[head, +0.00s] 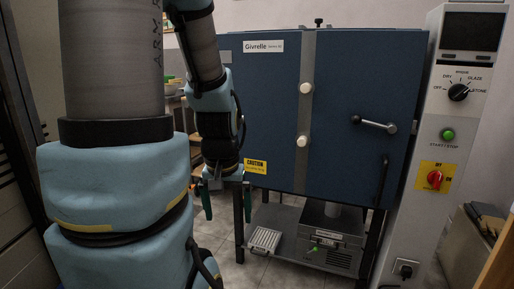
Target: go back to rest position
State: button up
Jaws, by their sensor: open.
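My gripper (227,200) hangs pointing down left of the picture's middle in the head view, in front of the left edge of a blue kiln. Its two dark green fingers are apart with nothing between them. My arm rises above it, and my large grey and light blue column fills the left side. The blue kiln (350,80) is labelled Givrelle and stands on a dark frame, with its door shut and its lever handle (374,124) about level. My gripper is below and left of the handle, apart from it.
A control panel (462,95) with a dial, a green button and a red switch stands right of the kiln. A shelf below the kiln holds a grey box (328,242) and a slatted tray (265,240). Bare tiled floor shows beneath my gripper. A bin-like box stands far right.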

notch_tip(320, 180, up, 14)
jog(key=p, duration=1.4)
jog(key=shift+r, duration=0.15)
dwell(1.8)
